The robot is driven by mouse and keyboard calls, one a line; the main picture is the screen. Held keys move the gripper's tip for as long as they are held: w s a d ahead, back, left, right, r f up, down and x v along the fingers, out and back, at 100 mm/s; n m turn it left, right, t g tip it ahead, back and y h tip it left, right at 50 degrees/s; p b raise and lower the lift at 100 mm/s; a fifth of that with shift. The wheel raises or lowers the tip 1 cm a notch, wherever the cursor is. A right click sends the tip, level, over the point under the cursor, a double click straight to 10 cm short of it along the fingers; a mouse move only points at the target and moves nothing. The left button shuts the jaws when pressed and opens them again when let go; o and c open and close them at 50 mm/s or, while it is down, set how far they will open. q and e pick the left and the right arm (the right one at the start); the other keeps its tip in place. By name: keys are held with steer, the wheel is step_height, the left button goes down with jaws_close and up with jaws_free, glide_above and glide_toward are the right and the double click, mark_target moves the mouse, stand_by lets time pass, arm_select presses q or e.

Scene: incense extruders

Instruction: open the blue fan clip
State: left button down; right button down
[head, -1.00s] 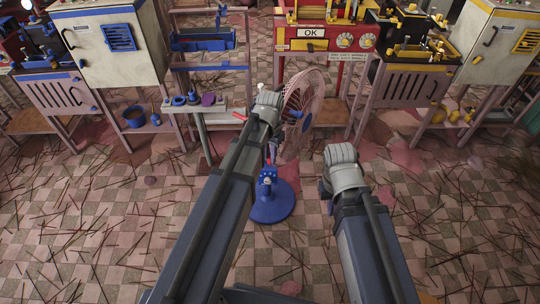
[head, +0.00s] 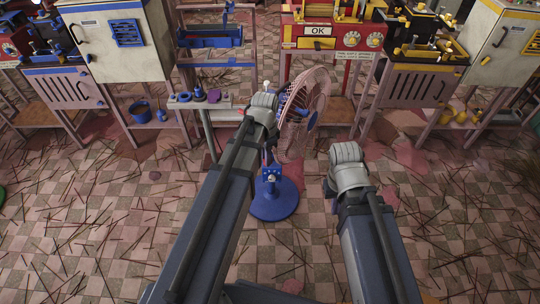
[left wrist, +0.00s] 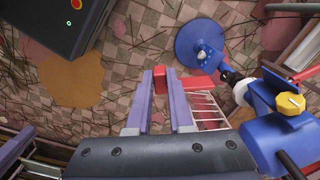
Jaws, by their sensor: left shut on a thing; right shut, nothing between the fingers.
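The fan (head: 303,112) stands upright on a round blue base (head: 274,203), its pinkish grille facing right. My left gripper (left wrist: 164,85) is at the fan, shut on a red piece (left wrist: 160,84) between its purple fingers. A red lever (left wrist: 198,82) lies just right of the fingers, beside part of the wire grille (left wrist: 208,108). The fan's blue body (left wrist: 275,140) with a yellow knob (left wrist: 291,103) is at the right. I cannot tell a blue clip apart from these parts. My right gripper (head: 328,188) is shut and empty, right of the fan base, mostly hidden by its wrist.
A side table (head: 215,113) with small blue and purple parts stands behind my left wrist. Machines on stands line the back, including a red one with an OK sign (head: 318,30).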

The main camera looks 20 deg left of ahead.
arm_select(q)
steer(key=shift+s+a+m, duration=0.25)
steer(key=shift+a+m, duration=0.25)
steer(key=shift+m, duration=0.5)
steer(key=shift+a, duration=0.1)
steer(key=c, duration=0.8)
jaws_free()
step_height(320, 180, up, 8)
steer(key=p, duration=0.7)
steer(key=shift+p, duration=0.35)
steer(key=shift+f, duration=0.1)
